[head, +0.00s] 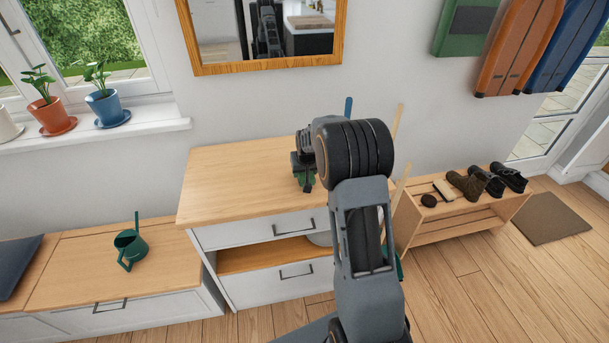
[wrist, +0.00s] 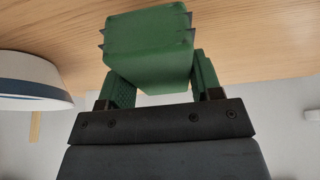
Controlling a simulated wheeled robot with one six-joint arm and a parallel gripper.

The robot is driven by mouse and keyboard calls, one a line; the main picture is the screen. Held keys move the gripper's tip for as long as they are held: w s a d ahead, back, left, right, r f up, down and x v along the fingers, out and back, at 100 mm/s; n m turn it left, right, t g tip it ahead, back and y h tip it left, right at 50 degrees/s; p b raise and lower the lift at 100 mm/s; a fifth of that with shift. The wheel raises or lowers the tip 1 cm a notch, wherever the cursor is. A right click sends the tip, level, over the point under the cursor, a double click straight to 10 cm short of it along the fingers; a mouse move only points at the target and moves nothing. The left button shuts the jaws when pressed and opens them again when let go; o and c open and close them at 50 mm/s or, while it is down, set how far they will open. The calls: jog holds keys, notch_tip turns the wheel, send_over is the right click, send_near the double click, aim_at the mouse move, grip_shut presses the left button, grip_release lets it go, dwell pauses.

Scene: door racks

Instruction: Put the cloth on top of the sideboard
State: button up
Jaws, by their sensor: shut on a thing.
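The sideboard has a light wood top (head: 225,185), white drawer fronts and an open shelf. My gripper (head: 303,183) is above or at its top, right of the middle, and points down. In the wrist view, my gripper (wrist: 165,85) is shut on a thick green block-like bundle, which I take to be the folded cloth (wrist: 150,50). I cannot tell whether the cloth touches the wood.
A white round thing with a blue band (wrist: 30,80) is close beside the gripper in the wrist view. A green watering can (head: 130,245) stands on the low bench at left. A shoe rack (head: 450,220) is at right. The sideboard's left top is clear.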

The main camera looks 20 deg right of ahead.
jog(key=shift+f, duration=1.2)
jog(key=shift+f, duration=0.1)
jog(key=o, duration=0.9)
